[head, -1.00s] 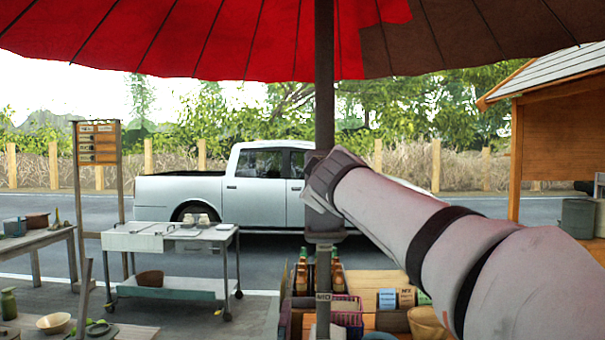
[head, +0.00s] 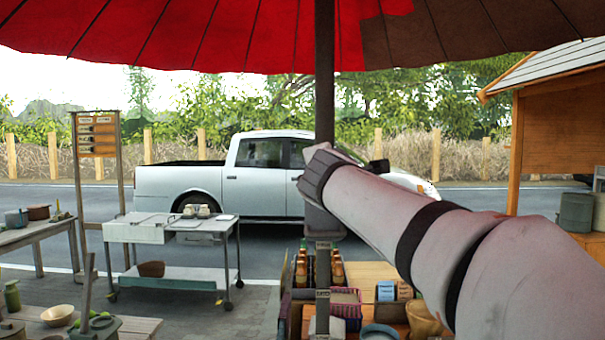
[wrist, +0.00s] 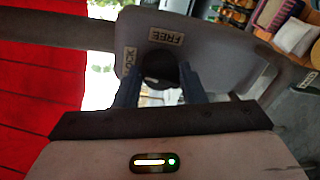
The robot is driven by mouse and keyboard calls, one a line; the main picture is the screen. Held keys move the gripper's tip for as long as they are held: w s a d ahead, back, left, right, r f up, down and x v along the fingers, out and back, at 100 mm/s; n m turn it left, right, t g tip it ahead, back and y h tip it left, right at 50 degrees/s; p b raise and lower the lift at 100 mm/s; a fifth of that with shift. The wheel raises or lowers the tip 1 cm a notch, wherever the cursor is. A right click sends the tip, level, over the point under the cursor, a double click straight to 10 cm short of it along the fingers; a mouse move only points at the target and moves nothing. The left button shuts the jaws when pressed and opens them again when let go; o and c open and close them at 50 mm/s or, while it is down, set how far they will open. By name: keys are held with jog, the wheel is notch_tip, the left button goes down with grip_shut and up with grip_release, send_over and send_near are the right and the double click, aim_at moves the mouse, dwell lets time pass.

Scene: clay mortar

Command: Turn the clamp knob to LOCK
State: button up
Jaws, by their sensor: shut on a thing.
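The black clamp knob (wrist: 158,65) sits on a grey clamp plate (wrist: 205,50) in the wrist view. A FREE label (wrist: 167,36) is on the plate above the knob, and a LOCK label (wrist: 129,62) is to its left. My gripper (wrist: 158,76) has one blue finger on each side of the knob and is shut on it. I cannot make out where the knob points. In the head view, the end of my arm is in front of the umbrella pole (head: 324,110). The grey clamp body (head: 322,222) shows just below it; the knob is hidden there.
The red umbrella canopy (head: 180,35) hangs overhead. Below the clamp are bottles (head: 301,268) and a purple basket (head: 346,303). A metal cart (head: 205,275) stands at left, with a wooden signboard (head: 97,135) behind it. A white pickup (head: 255,180) is on the road.

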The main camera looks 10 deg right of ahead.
jog(key=shift+n, duration=0.8)
jog(key=shift+f, duration=0.1)
jog(key=o, duration=1)
jog(key=s, duration=0.2)
jog(key=s+a, duration=0.1)
jog(key=s, duration=0.2)
jog(key=s+b, duration=0.1)
jog(key=s, duration=0.1)
jog(key=shift+s+a+r, duration=0.2)
jog(key=shift+s+r, duration=0.1)
jog(key=shift+r, duration=0.1)
